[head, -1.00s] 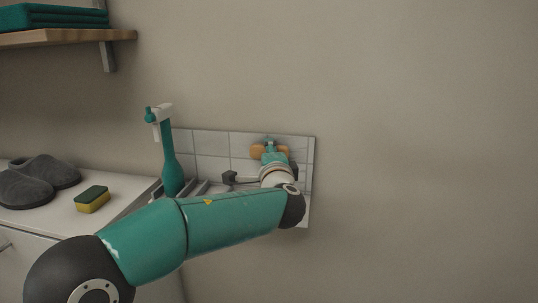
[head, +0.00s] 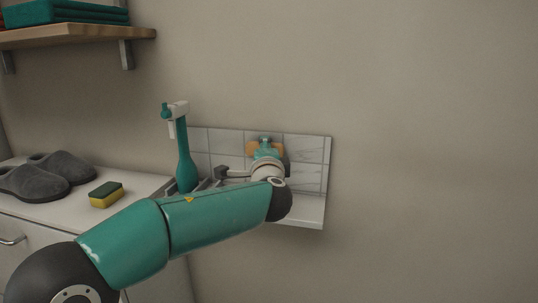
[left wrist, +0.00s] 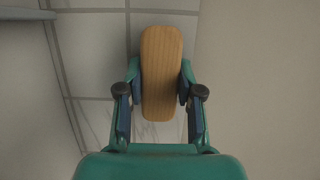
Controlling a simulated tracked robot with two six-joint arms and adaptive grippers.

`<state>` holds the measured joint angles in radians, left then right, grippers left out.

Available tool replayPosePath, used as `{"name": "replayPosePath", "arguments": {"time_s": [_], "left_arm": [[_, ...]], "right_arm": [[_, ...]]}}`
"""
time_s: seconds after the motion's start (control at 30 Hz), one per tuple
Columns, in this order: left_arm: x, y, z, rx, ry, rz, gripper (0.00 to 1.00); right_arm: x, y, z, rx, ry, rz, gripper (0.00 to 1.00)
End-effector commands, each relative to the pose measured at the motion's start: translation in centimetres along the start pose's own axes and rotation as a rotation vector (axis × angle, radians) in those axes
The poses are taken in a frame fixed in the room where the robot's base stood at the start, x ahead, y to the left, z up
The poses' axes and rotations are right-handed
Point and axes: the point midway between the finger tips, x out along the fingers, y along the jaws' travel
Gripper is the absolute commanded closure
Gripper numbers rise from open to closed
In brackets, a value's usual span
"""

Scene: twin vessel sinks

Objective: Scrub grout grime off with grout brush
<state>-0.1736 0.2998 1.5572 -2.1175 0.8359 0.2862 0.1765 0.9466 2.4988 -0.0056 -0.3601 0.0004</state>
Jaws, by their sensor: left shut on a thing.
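The grout brush (left wrist: 161,75) shows its long wooden back in the left wrist view, between the fingers of my left gripper (left wrist: 160,97), which is shut on it. In the head view the brush (head: 252,149) is a small orange-brown patch in front of the tiled panel, and my left gripper (head: 266,146) is largely hidden behind my own wrist. The white tiled panel (head: 310,150) has grout lines and stands against the wall. Thin dark streaks show on the tiles (left wrist: 150,130) near the brush. The bristles are hidden, so contact with the tiles cannot be told. My right gripper is not in view.
A yellow-green sponge (head: 106,195) and grey slippers (head: 45,178) lie on the white counter (head: 70,212). A wooden shelf (head: 90,37) with green towels (head: 66,12) is at upper left.

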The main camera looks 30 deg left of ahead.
Motion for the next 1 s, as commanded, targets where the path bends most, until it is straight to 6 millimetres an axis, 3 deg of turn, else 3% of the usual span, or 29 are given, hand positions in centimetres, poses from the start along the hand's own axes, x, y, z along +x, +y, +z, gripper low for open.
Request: {"name": "replayPosePath", "arguments": {"time_s": [0.4, 1.0], "left_arm": [[0.0, 0.0, -0.1, 0.000, 0.000, -0.001, 0.92], [-0.9, 0.0, -2.9, 0.001, 0.003, 0.000, 0.92]], "right_arm": [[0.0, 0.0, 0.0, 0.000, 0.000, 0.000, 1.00], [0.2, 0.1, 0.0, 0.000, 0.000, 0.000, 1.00]]}}
